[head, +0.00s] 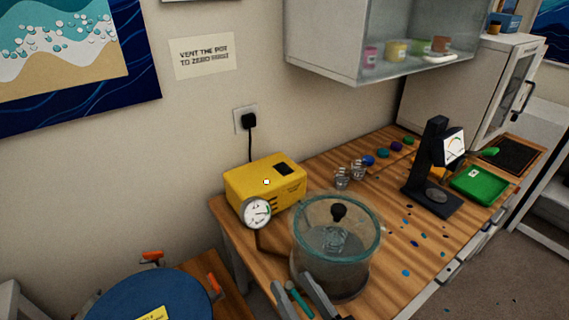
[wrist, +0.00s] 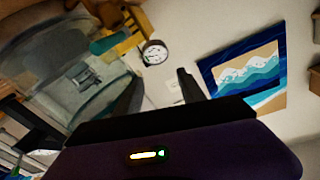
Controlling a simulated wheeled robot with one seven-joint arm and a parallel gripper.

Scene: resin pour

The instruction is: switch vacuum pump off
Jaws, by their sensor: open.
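The yellow vacuum pump (head: 254,181) stands at the back left of the wooden bench, with a dark rectangular panel or switch (head: 285,169) on top. Its on or off state is too small to tell. My gripper (head: 291,283) is open at the bottom of the head view, in front of the pot and apart from the pump. In the wrist view my gripper (wrist: 158,85) has its two fingers spread, with nothing clearly held. Part of the yellow pump (wrist: 127,38) shows at the upper left there.
A round gauge (head: 257,212) is in front of the pump. A teal handle (head: 297,298) is close to my fingers. A blue round top (head: 150,297) is at lower left; cups (head: 342,178) stand behind the pot.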

